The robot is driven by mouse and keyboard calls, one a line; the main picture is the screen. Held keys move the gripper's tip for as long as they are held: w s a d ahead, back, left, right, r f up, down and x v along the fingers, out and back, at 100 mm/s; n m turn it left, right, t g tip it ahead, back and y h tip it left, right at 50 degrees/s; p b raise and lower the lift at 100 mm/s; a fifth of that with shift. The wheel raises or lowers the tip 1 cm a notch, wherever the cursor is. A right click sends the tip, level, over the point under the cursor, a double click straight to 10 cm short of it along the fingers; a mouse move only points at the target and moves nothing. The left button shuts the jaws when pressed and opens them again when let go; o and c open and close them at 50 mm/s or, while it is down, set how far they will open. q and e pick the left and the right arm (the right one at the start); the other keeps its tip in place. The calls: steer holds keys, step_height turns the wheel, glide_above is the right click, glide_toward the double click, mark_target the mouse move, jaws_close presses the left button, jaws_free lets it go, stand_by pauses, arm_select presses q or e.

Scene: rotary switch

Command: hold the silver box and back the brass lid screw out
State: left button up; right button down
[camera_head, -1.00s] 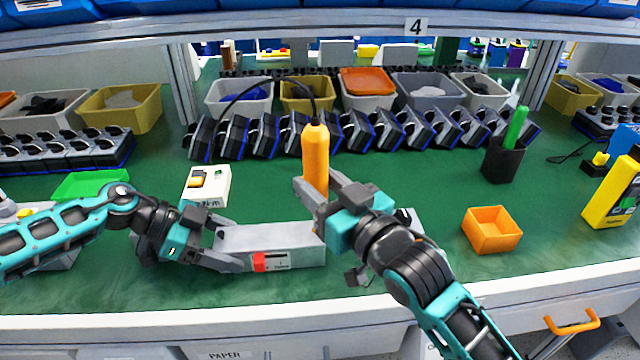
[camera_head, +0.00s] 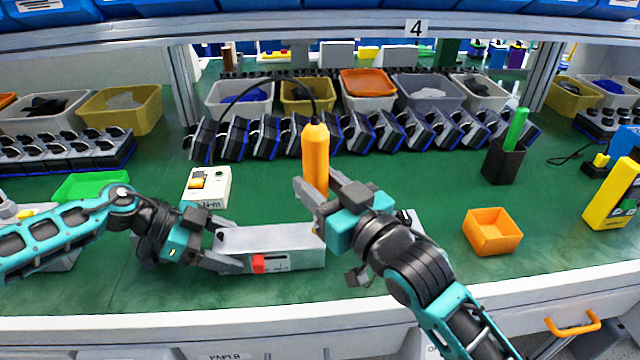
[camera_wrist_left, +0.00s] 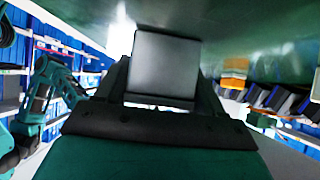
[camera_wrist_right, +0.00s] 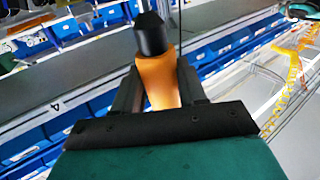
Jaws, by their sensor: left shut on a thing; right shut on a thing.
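The silver box (camera_head: 275,240) lies on the green bench with a red switch (camera_head: 259,264) on its front face. My left gripper (camera_head: 222,247) is shut on its left end; the box end also fills the jaws in the left wrist view (camera_wrist_left: 162,65). My right gripper (camera_head: 312,200) is shut on an orange power screwdriver (camera_head: 316,160), held upright over the right end of the box. The screwdriver also shows between the fingers in the right wrist view (camera_wrist_right: 158,80). The brass screw and the driver's tip are hidden behind my right gripper.
A cream torque meter box (camera_head: 207,187) and a green tray (camera_head: 90,186) stand behind my left arm. An empty orange bin (camera_head: 492,231) stands to the right, with a black cup (camera_head: 503,160) behind it. A cable rises from the screwdriver. Several dark switch units line the back.

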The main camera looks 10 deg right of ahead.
mark_target(324, 162)
arm_select(q)
steer(key=shift+d, duration=0.1)
stand_by(0.6)
arm_select(e)
steer(key=shift+r, duration=2.4)
arm_select(q)
steer(key=o, duration=1.6)
